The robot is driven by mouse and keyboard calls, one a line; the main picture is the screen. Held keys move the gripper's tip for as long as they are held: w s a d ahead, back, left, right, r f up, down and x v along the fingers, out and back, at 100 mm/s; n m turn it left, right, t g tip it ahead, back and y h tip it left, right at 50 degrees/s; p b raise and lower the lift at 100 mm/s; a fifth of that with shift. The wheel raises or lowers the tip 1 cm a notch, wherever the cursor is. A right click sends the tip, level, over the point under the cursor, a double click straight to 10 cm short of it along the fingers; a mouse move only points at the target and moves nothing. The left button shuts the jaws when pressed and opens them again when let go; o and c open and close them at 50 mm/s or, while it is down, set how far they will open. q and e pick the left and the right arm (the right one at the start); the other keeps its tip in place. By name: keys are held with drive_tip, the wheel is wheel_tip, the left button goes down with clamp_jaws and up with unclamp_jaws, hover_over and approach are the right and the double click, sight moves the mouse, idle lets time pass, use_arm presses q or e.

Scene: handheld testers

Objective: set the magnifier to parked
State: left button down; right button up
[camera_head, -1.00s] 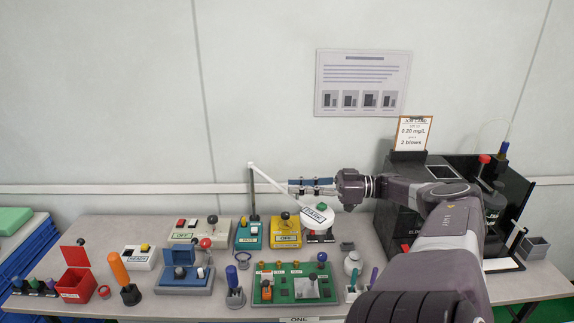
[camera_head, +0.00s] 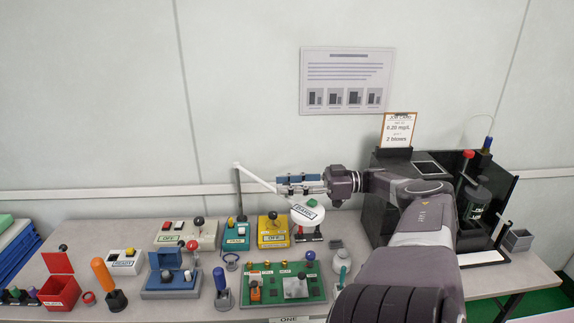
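The magnifier has a dark post (camera_head: 239,195), a white arm (camera_head: 255,177) slanting down to the right, and a white round head (camera_head: 307,213) with a label too small to read surely. The head hangs over the back of the bench, above a small dark and red device. My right gripper (camera_head: 284,184) reaches in from the right, just above the head. My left gripper is out of view.
A yellow tester (camera_head: 273,237) and a teal tester (camera_head: 236,238) stand left of the head. A green board (camera_head: 284,288) lies in front. A black analyser (camera_head: 377,220) stands at right, partly behind my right arm. A red box (camera_head: 60,293) is at left.

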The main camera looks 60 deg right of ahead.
drive_tip(key=shift+r, duration=0.2)
drive_tip(key=shift+s+r, duration=0.15)
drive_tip(key=shift+r, duration=0.95)
drive_tip(key=shift+w+r, duration=0.2)
drive_tip(key=shift+r, duration=3.5)
